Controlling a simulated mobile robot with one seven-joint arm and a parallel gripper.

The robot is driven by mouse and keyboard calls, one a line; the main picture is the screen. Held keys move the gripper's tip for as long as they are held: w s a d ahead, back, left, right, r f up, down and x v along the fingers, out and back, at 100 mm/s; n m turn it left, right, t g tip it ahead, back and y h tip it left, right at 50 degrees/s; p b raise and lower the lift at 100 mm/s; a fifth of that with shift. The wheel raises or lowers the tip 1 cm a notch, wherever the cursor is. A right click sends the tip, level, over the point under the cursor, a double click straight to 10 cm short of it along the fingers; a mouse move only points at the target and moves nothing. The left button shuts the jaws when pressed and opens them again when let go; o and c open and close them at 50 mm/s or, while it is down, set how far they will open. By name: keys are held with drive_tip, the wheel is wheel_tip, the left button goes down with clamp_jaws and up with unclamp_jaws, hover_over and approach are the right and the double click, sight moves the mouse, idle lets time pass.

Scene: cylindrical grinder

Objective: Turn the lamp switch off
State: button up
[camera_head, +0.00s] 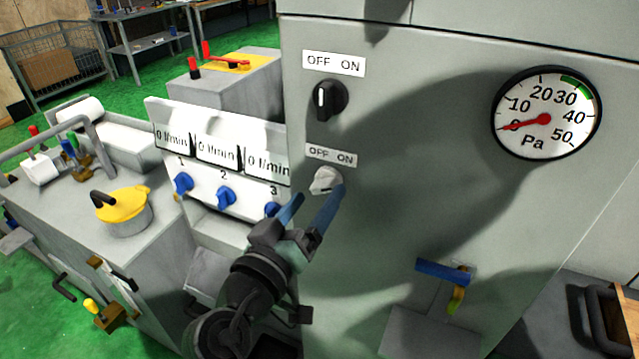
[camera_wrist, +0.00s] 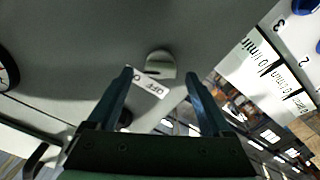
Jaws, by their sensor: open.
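A pale grey knob (camera_head: 325,179) sits on the grey cabinet front under a small OFF/ON label (camera_head: 330,155). Its setting is hard to read. A black knob (camera_head: 326,100) with an upright white mark sits above it, under a larger OFF/ON label (camera_head: 334,63). Neither label names the lamp. My gripper (camera_head: 319,192) is open, its blue fingers pointing at the pale knob from below. In the wrist view the pale knob (camera_wrist: 160,64) shows between and beyond the fingertips (camera_wrist: 160,75), and I see no contact. The right finger partly overlaps the knob in the head view.
A panel with flow readouts and blue knobs (camera_head: 226,197) stands just left of my gripper. A pressure gauge (camera_head: 546,113) is on the cabinet at upper right. A blue-handled valve (camera_head: 443,270) juts out at lower right. The cabinet face between is clear.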

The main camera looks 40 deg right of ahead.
sight(325, 184)
drive_tip(key=shift+x, duration=1.35)
clamp_jaws()
